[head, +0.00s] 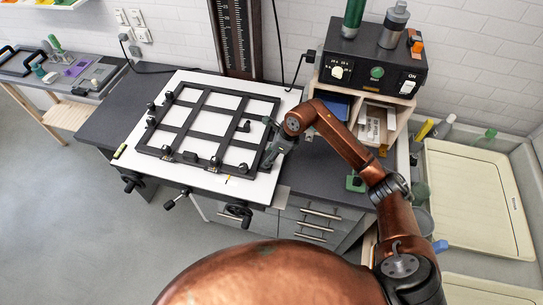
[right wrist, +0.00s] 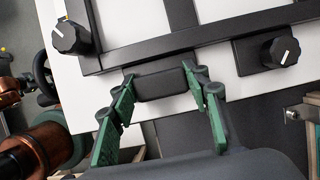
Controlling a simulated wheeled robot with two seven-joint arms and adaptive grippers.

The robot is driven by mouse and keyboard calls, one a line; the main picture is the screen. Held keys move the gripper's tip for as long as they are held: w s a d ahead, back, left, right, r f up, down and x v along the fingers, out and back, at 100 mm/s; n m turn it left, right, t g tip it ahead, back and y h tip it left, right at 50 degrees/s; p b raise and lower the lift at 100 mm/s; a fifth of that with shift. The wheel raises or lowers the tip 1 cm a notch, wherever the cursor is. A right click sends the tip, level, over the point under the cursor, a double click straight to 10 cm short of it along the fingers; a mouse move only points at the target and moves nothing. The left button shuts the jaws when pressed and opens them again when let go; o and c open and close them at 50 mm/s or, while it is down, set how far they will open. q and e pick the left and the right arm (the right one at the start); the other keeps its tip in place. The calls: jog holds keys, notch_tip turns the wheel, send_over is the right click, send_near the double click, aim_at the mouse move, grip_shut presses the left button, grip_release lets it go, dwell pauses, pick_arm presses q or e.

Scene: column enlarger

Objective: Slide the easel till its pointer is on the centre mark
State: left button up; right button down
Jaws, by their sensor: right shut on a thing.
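The easel (head: 187,136), a black frame with crossbars and several knobs, lies flat on the white baseboard (head: 262,190). A small yellow mark (head: 229,180) shows on the board just in front of the easel's front edge; the pointer is too small to make out, so I cannot tell how it lines up. My right gripper (head: 269,158) is at the easel's right side. In the right wrist view its green-padded fingers (right wrist: 160,80) are shut on a dark block-shaped handle (right wrist: 160,86) on the easel's edge. My left gripper is out of view.
The enlarger column (head: 236,35) rises behind the board. A shelf unit with a black control box (head: 372,65) stands at the right rear. Black hand knobs (head: 238,212) stick out below the board's front edge. A cream tray (head: 475,160) lies far right.

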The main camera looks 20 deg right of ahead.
jog(key=shift+s+d, duration=0.1)
jog(key=c, duration=1.5)
grip_release()
jog(key=shift+a, duration=0.25)
jog(key=shift+c, duration=0.2)
jog(key=shift+o, duration=0.8)
jog(key=shift+w+a, duration=0.2)
jog(key=shift+w, duration=0.05)
jog(key=shift+o, duration=1.5)
jog(key=shift+d, duration=0.1)
jog(key=shift+s+d, duration=0.1)
jog(key=shift+d, duration=0.05)
jog(key=shift+r, duration=0.15)
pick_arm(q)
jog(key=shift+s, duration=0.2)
pick_arm(e)
jog(key=v, duration=1.1)
jog(key=shift+d+r, duration=0.2)
jog(key=shift+r, duration=0.1)
jog(key=shift+s, duration=0.1)
